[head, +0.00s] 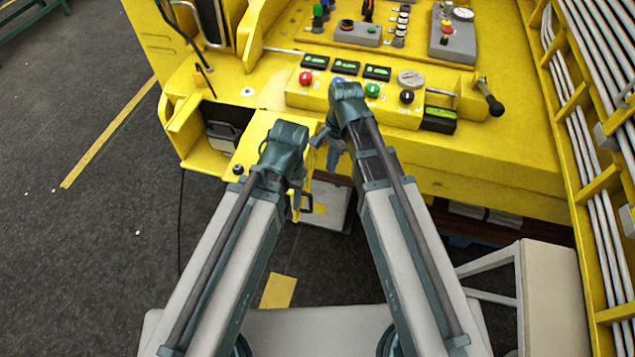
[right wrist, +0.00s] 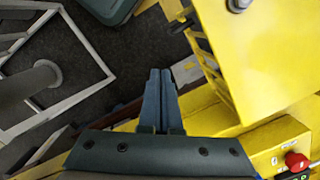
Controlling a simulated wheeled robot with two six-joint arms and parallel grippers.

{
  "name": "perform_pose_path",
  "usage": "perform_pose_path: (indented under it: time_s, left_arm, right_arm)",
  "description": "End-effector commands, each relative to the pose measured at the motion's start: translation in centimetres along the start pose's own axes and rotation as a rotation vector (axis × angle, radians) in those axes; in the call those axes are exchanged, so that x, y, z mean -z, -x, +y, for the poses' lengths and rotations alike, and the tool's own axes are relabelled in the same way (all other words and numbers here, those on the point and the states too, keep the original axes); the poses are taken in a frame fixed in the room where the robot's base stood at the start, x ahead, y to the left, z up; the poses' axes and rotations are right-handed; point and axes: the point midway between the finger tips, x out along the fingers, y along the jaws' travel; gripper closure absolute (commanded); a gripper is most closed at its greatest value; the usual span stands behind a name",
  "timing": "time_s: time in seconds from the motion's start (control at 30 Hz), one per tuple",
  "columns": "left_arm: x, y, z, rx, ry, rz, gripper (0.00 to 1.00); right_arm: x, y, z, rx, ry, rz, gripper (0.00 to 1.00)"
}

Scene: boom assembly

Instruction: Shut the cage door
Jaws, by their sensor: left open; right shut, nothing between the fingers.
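The yellow cage (head: 250,146) stands out from the front of the yellow machine, with a dark opening on its left side; its top also shows in the right wrist view (right wrist: 265,55). A narrow yellow panel with a dark latch (head: 306,200) on the cage's right side looks like the door, seen nearly edge-on and partly hidden by my left gripper. How far it stands open I cannot tell. My left gripper (head: 297,198) is open, pointing down beside it. My right gripper (head: 334,155) is shut and empty to the right; its fingertips (right wrist: 160,80) are together, apart from the cage.
A button box (head: 360,98) with red, blue, green and black controls sits just behind my grippers. A grey box (head: 325,207) lies low behind them. A pale bench (head: 550,300) and pipe rack stand at right.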

Motion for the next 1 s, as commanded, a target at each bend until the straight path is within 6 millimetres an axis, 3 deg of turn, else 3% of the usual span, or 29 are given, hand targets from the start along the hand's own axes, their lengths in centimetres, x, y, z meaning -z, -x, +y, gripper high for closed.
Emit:
perform_pose_path:
  time_s: [0.2, 0.53, 0.77, 1.0]
  left_arm:
    - [-0.1, 0.9, -0.1, 0.000, 0.000, 0.000, 0.50]
    - [0.0, 0.3, 0.0, 0.000, 0.000, 0.000, 0.50]
    - [0.1, -1.7, 0.1, 0.000, 0.000, 0.000, 0.50]
    - [0.3, -5.0, 0.5, 0.000, 0.000, 0.000, 0.50]
  right_arm:
    - [1.2, 1.1, -1.4, 0.019, -0.214, -0.032, 1.00]
    - [1.2, 0.6, -1.4, 0.020, -0.233, -0.034, 1.00]
    - [1.2, -1.4, -1.4, 0.019, -0.231, -0.034, 1.00]
    - [1.1, -4.8, -1.5, 0.019, -0.230, -0.033, 1.00]
